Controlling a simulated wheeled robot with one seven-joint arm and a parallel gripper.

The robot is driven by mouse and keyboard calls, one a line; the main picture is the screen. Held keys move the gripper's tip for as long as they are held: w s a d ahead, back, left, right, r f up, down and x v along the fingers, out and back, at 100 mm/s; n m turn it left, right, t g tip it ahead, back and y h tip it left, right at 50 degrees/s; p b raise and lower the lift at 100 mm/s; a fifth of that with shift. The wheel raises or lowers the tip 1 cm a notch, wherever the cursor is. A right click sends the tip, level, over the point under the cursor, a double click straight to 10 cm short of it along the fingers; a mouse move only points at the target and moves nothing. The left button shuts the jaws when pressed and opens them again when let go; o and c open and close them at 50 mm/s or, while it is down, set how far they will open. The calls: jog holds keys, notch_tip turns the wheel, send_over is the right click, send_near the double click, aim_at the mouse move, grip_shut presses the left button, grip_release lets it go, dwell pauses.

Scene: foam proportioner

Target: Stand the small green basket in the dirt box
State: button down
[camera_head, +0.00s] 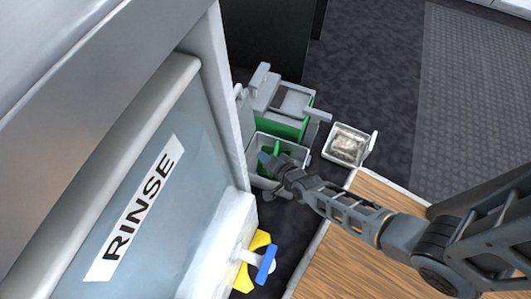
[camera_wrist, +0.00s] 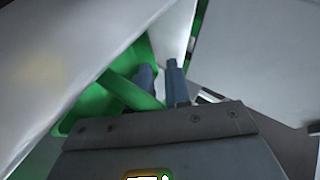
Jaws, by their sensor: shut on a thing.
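The small green basket (camera_head: 264,156) shows at the pale grey, open-topped bin (camera_head: 254,180), partly hidden by my gripper and the bin's rim. In the wrist view the green basket (camera_wrist: 130,88) shows a band running up to my blue-grey fingers. My gripper (camera_head: 265,159) is over the bin's opening, its fingers close together on the green basket (camera_wrist: 161,82). The basket's base is hidden, so I cannot tell whether it touches the bin's floor. No label shows which container is the dirt box.
A grey and green unit (camera_head: 287,108) stands just behind the bin. A small white tray (camera_head: 368,152) with brownish contents is to the right. The RINSE panel (camera_head: 135,215) rises at left, with a yellow and blue knob (camera_head: 262,262) below. A wooden surface (camera_head: 345,235) lies under my arm.

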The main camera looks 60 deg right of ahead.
jog(key=c, duration=1.3)
grip_release()
jog(key=shift+c, duration=0.2)
jog(key=shift+s+r, duration=0.1)
jog(key=shift+s, duration=0.05)
jog(key=p+v, duration=0.6)
jog(key=v, duration=0.4)
jog(key=shift+s, duration=0.4)
jog(key=shift+a+r, duration=0.1)
